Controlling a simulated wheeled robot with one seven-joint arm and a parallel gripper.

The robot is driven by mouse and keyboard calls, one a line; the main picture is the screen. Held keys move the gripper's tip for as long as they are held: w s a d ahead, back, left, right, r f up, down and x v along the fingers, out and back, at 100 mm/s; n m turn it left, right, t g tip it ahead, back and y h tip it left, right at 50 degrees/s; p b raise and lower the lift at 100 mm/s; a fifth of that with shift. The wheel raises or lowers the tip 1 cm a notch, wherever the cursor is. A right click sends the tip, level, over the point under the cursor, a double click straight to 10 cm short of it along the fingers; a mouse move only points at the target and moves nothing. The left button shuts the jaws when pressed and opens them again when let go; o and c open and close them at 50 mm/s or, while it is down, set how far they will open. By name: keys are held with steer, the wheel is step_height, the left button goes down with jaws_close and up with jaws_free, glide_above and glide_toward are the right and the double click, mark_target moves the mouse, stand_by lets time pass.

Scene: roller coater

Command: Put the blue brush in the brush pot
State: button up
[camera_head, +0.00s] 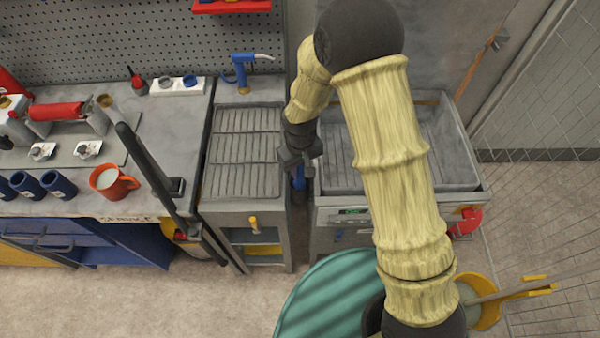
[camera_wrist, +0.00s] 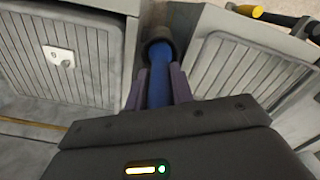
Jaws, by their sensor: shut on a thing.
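My gripper (camera_head: 298,165) is shut on the blue brush (camera_wrist: 159,83), which runs between its fingers in the wrist view. In the head view a short part of the blue brush (camera_head: 299,181) shows below the fingers, at the gap between the two grooved metal units. In the wrist view, the far end of the brush meets a dark round cup-like rim (camera_wrist: 158,47), which may be the brush pot. I cannot tell whether the end is inside it or just over it. I cannot make out the pot in the head view.
A grooved drainer (camera_head: 245,150) lies left of my gripper and a grey tray unit (camera_head: 475,182) right of it. A dark upright bar (camera_head: 150,165) stands by the bench at left. A red mug (camera_head: 112,183) and several blue cups (camera_head: 58,184) stand on that bench.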

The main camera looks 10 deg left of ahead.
mark_target(300, 174)
steer(key=shift+f+p, duration=0.3)
steer(key=shift+f, duration=1.4)
steer(key=shift+f, duration=0.2)
steer(key=o, duration=1)
steer(key=shift+r, duration=0.1)
step_height(300, 174, up, 12)
steer(key=b, duration=0.2)
steer(key=shift+r+b, duration=0.1)
steer(key=shift+b, duration=0.3)
